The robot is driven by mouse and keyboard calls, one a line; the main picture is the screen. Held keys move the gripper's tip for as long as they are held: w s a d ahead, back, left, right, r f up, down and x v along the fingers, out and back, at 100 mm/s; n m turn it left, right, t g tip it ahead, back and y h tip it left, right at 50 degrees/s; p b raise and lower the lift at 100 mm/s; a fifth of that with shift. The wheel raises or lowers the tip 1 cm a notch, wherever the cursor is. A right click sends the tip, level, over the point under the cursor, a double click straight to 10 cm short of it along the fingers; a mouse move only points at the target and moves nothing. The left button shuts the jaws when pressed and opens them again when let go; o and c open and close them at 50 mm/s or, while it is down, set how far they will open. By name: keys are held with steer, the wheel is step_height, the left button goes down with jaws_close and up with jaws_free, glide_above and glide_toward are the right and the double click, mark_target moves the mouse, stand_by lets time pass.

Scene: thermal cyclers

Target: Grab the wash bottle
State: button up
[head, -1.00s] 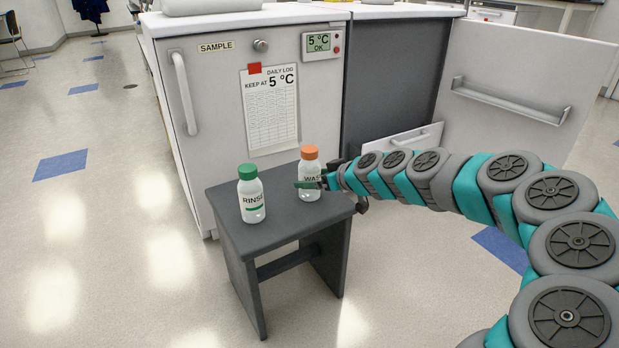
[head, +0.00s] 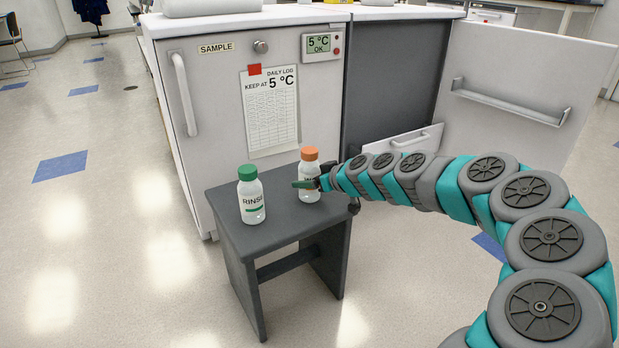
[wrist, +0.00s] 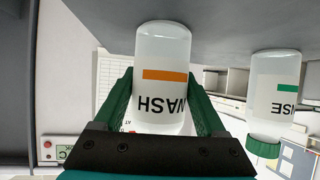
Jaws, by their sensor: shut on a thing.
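The wash bottle (head: 310,170) is white with an orange cap and stands upright on the right part of a dark grey stool (head: 240,184). In the wrist view the wash bottle (wrist: 162,58) appears upside down, with an orange stripe and the word WASH; its cap is hidden behind my gripper. My gripper (wrist: 165,80) has its green fingers on either side of the bottle and is shut on it. In the head view my gripper (head: 308,184) reaches the bottle from the right.
A rinse bottle (head: 251,195) with a green cap stands to the left on the same stool; it also shows in the wrist view (wrist: 275,90). A white SAMPLE fridge (head: 215,110) stands right behind the stool. An open white door (head: 520,85) is at the right. Floor at left is clear.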

jaws_close()
steer(key=shift+r, duration=0.1)
